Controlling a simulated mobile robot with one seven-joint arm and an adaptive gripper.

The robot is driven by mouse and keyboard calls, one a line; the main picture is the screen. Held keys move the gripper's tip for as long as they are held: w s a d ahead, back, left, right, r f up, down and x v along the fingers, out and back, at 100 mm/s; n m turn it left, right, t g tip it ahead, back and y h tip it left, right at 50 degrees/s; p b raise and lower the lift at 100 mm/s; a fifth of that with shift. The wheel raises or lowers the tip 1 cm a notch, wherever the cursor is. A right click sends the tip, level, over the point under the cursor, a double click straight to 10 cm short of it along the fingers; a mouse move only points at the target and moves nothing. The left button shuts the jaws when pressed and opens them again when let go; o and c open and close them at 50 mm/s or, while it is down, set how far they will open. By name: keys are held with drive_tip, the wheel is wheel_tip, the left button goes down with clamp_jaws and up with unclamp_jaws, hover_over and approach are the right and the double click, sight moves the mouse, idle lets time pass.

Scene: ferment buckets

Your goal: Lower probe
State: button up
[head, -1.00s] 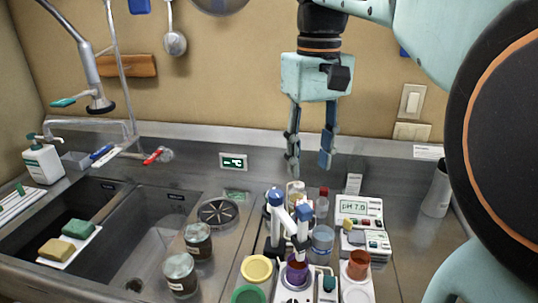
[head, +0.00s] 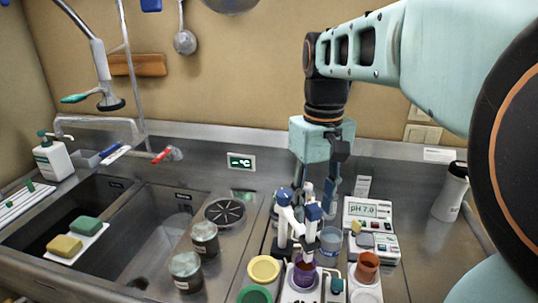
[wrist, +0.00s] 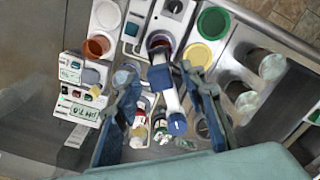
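The probe arm, a white piece with blue ends (head: 305,217), stands over a cup with dark red-purple contents (head: 304,272) on a white unit. In the wrist view, a white tube with a blue cap (wrist: 175,122) lies between my fingers, and the cup (wrist: 160,42) is beyond their tips. My gripper (head: 312,205) points down just behind the probe arm; its fingers are apart in the wrist view (wrist: 157,78). I see no clear contact. The fingertips are partly hidden in the head view. The pH meter (head: 368,210) reads pH 7.0.
An orange-brown cup (head: 367,266), a clear jar (head: 330,243), yellow (head: 263,269) and green (head: 254,295) lids crowd the probe. Two lidded jars (head: 204,238) stand left, near the sink (head: 150,235).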

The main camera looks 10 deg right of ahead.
sight(311, 226)
clamp_jaws()
wheel_tip(311, 226, down, 6)
drive_tip(key=b, duration=0.3)
drive_tip(key=shift+s, duration=0.1)
drive_tip(key=shift+c, duration=2.3)
unclamp_jaws()
drive_tip(key=o, duration=0.5)
drive_tip(key=shift+c, duration=0.2)
